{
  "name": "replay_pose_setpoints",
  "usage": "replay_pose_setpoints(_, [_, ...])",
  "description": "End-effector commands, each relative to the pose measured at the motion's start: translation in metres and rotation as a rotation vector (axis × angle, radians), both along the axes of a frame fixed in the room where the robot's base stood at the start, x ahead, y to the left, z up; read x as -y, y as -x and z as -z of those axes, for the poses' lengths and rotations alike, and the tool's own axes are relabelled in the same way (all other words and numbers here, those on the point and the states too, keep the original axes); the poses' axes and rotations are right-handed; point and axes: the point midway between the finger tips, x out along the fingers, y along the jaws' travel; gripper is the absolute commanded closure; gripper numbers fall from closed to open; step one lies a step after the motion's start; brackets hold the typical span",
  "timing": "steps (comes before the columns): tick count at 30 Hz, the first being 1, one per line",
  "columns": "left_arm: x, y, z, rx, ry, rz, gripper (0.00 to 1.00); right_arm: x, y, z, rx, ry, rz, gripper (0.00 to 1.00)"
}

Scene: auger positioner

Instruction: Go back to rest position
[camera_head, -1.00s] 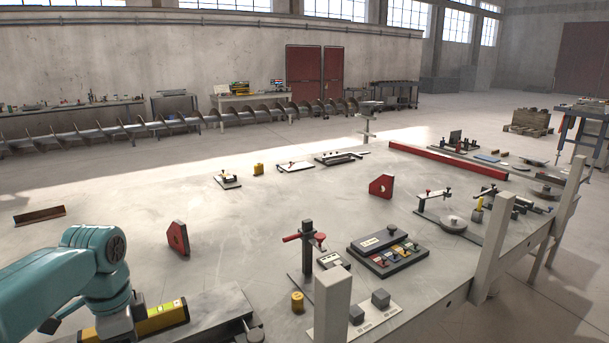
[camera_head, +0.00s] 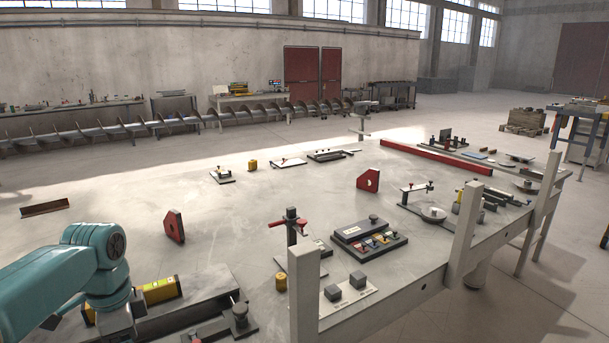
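My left arm, a teal link, comes in from the left at the lower left of the head view. Its gripper is not clearly shown; the dark and grey end below the teal joint is cut off by the bottom edge. A yellow spirit level (camera_head: 161,291) lies right beside that end, partly hidden behind it. I cannot tell whether the arm touches it. My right arm and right gripper are not in view.
The big grey table (camera_head: 230,225) carries red magnet squares (camera_head: 173,227), a red-handled clamp stand (camera_head: 291,228), a black button box (camera_head: 369,236) and a long red bar (camera_head: 436,157). Pale posts (camera_head: 464,230) rise along its right edge. The table's middle is mostly clear.

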Motion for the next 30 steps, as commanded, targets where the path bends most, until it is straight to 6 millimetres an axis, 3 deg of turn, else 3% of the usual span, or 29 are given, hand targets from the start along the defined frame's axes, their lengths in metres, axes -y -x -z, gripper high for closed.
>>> replay_pose_setpoints(10, [0.041,-0.015,0.099,-0.002,0.086,-0.123,0.34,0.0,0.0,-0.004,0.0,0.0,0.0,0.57])
replay_pose_setpoints(14, [0.064,-0.01,0.145,-0.007,0.134,-0.204,0.34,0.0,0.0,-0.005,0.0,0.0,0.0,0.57])
replay_pose_setpoints(17, [0.087,0.003,0.19,-0.025,0.181,-0.296,0.34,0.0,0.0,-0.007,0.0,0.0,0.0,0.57])
replay_pose_setpoints(20, [0.117,0.032,0.246,-0.056,0.24,-0.441,0.34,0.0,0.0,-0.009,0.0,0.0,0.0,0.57])
replay_pose_setpoints(21, [0.131,0.051,0.269,-0.076,0.265,-0.521,0.34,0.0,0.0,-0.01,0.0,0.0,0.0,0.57])
replay_pose_setpoints(24, [0.16,0.104,0.316,-0.119,0.311,-0.745,0.34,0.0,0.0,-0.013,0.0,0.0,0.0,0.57])
replay_pose_setpoints(27, [0.177,0.153,0.341,-0.15,0.326,-0.94,0.34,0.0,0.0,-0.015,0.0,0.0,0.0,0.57])
replay_pose_setpoints(30, [0.184,0.189,0.351,-0.168,0.325,-1.083,0.34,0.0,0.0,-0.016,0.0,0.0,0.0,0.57])
